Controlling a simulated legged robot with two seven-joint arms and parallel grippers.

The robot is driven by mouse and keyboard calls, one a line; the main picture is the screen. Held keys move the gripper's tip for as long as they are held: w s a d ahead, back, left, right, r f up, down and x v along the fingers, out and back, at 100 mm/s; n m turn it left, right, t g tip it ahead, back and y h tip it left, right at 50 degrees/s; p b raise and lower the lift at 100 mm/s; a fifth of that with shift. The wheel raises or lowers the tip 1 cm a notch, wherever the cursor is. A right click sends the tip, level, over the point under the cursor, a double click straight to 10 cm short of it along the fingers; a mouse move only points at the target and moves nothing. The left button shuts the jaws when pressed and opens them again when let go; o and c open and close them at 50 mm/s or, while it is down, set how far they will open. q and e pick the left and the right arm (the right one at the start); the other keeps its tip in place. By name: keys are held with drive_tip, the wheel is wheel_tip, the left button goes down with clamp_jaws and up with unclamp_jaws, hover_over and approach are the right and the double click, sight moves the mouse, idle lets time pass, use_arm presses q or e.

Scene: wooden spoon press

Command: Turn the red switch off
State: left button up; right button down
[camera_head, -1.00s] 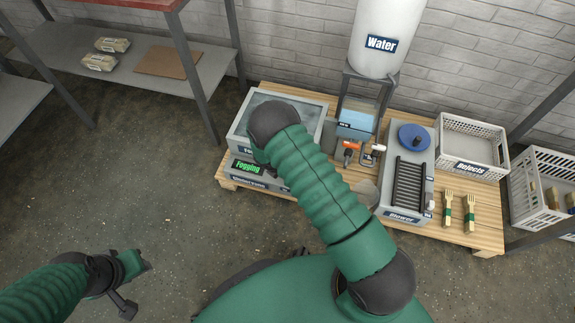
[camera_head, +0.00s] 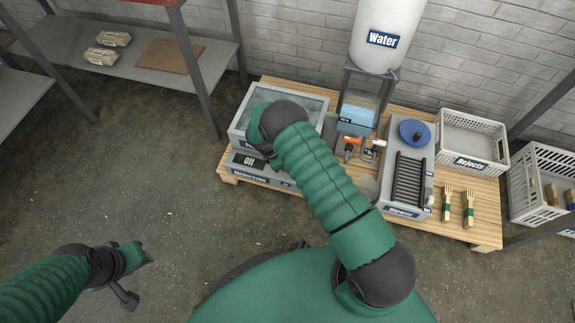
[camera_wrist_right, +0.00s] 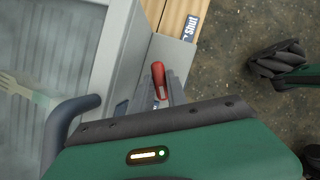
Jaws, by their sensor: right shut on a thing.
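The red switch (camera_wrist_right: 158,72) is a small red lever beside the grey box in the right wrist view. My right gripper (camera_wrist_right: 161,90) is shut on the red switch, with its grey fingers on either side. In the head view my right arm hides the switch and gripper. The box (camera_head: 290,105) has a clear lid, and the small display (camera_head: 249,162) on its front reads "Off" in pale letters. My left gripper (camera_head: 133,257) hangs over the bare floor at the lower left; its opening is not clear.
A shelf (camera_head: 75,66) stands at the left. The floor in front is open.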

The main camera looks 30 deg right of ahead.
idle(0.3)
drive_tip(key=c, duration=1.3)
unclamp_jaws()
drive_tip(key=p+v, duration=0.7)
drive_tip(key=v, duration=0.9)
drive_tip(key=shift+r+p, duration=0.3)
drive_tip(key=shift+r, duration=0.05)
